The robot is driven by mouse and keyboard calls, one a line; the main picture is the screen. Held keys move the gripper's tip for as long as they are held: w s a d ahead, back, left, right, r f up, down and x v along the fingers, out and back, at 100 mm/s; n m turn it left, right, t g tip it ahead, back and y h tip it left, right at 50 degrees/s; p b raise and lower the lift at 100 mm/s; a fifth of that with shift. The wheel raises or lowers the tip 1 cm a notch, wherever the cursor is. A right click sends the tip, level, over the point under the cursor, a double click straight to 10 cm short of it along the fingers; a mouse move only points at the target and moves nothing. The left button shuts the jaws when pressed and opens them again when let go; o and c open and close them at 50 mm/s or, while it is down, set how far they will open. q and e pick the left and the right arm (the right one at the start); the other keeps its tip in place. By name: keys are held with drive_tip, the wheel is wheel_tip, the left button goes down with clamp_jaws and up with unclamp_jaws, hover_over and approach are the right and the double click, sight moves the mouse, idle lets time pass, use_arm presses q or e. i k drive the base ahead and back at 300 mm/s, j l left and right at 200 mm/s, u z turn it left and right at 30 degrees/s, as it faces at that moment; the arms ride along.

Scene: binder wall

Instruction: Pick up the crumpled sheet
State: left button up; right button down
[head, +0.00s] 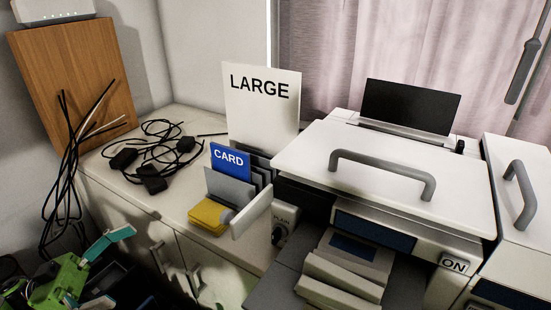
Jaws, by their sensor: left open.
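Pale, folded panels (342,281) lie at the front opening of the white printer (385,170), over its dark tray (275,289). They look like a creased sheet, but I cannot tell for sure that they are the crumpled sheet. My left gripper (112,268) is at the lower left, green with teal fingertips spread apart. It is open and empty, well to the left of the printer and in front of the cabinet. My right gripper is not in view.
A card holder (230,190) with a blue CARD label and a tall LARGE sheet (262,105) stand left of the printer. Black cables (150,160) lie on the cabinet top (185,200) and hang by the wooden board (75,75). A second handled unit (520,185) is at right.

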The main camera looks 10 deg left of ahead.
sight(346, 271)
drive_tip(key=k+l, duration=0.5)
drive_tip(key=l, duration=0.15)
drive_tip(key=k+l, duration=0.5)
drive_tip(key=l, duration=0.15)
drive_tip(key=k+l, duration=0.5)
drive_tip(key=l, duration=0.2)
